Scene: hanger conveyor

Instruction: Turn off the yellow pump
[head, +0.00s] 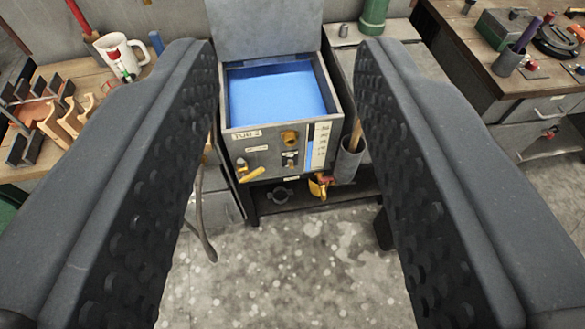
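A grey metal tank (232,125) filled with blue liquid stands ahead, between my fingers in the picture. Its front panel carries a label, a brass-yellow knob (290,138), a small dark switch (290,158) and a yellow lever (250,174) at lower left, tilted up to the right. A yellow-orange fitting (320,186) with a red part sits below the panel. I cannot tell which yellow part is the pump. My gripper (283,48) is open wide and empty, apart from the tank.
A striped level gauge (317,146) is on the panel's right. A grey cup (348,160) with a wooden handle hangs beside it. A left bench holds a white mug (120,55) and wooden racks. A right bench (480,75) holds tools. The speckled floor (290,270) in front is clear.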

